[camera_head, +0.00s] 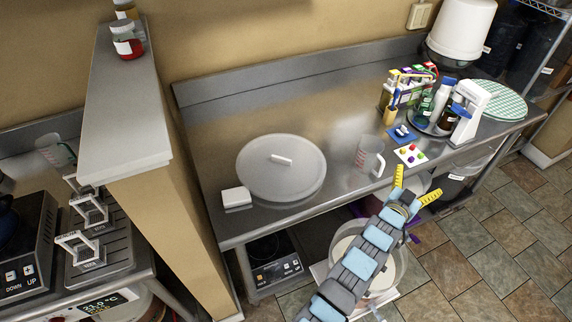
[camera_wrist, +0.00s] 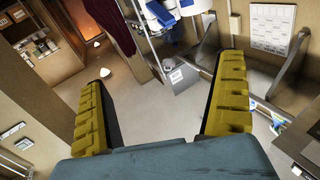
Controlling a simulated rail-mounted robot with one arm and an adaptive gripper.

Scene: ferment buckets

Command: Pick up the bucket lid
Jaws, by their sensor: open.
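The bucket lid is a pale, translucent round disc (camera_head: 262,185) with a short white handle (camera_head: 281,159). It lies flat on the steel table, left of the middle, in the head view. My gripper (camera_head: 415,187) is at the table's front edge, well to the right of the lid and apart from it. Its two yellow fingers are spread with nothing between them. They also show open and empty in the wrist view (camera_wrist: 168,75), which looks out over the room. The lid is not visible in the wrist view.
A small white box (camera_head: 236,197) stands at the lid's lower left edge. A clear measuring jug (camera_head: 369,157) stands between the lid and my gripper. A white bucket (camera_head: 352,260) is below the table edge, partly behind my arm. The steel table (camera_head: 215,130) is clear behind the lid.

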